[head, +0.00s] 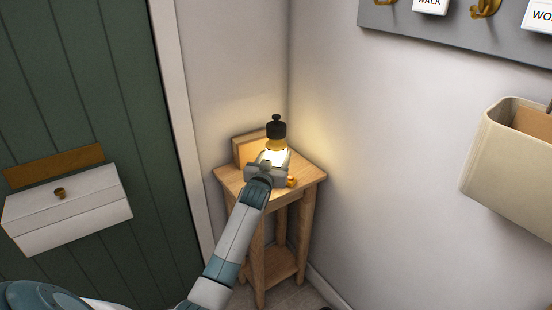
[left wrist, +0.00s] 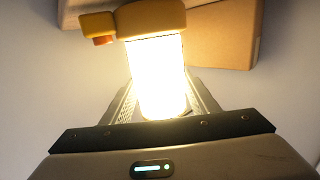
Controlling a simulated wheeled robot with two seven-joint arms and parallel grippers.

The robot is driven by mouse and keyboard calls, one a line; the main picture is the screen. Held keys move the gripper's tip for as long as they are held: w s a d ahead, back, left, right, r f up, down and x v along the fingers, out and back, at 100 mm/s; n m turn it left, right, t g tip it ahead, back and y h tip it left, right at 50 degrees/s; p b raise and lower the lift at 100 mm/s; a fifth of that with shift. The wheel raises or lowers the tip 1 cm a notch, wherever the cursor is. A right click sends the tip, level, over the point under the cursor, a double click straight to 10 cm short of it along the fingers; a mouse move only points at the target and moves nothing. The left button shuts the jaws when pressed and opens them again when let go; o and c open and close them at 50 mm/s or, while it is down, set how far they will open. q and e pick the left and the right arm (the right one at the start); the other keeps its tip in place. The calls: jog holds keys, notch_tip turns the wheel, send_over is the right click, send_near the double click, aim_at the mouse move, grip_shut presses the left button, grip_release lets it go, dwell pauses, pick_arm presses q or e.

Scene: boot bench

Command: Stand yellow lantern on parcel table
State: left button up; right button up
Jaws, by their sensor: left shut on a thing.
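The yellow lantern (head: 276,130) has a black cap, a yellow collar and a brightly glowing glass. It looks upright over the wooden parcel table (head: 310,174) in the corner. My left gripper (head: 268,166) is shut around the glass, in front of the lantern. In the left wrist view the lantern's glass (left wrist: 157,75) glows between the fingers, with a yellow part and side knob beyond. A yellow bit shows low at the gripper's right in the head view. My gripper hides most of the base, so I cannot tell whether it touches the tabletop. My right gripper is out of view.
A brown cardboard parcel (head: 243,148) stands at the table's back left, close to the lantern; cardboard also shows in the left wrist view (left wrist: 222,38). Walls close in behind and right. A white box (head: 68,215) is on the green door; a beige bin (head: 500,160) hangs right.

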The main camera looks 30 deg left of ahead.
pick_arm(q)
jog(key=shift+f, duration=0.2)
jog(key=o, duration=1.5)
jog(key=shift+f, duration=0.15)
jog(key=shift+v, duration=0.75)
jog(key=v, duration=1)
jog(key=shift+s+d, duration=0.1)
jog(key=shift+s, duration=0.15)
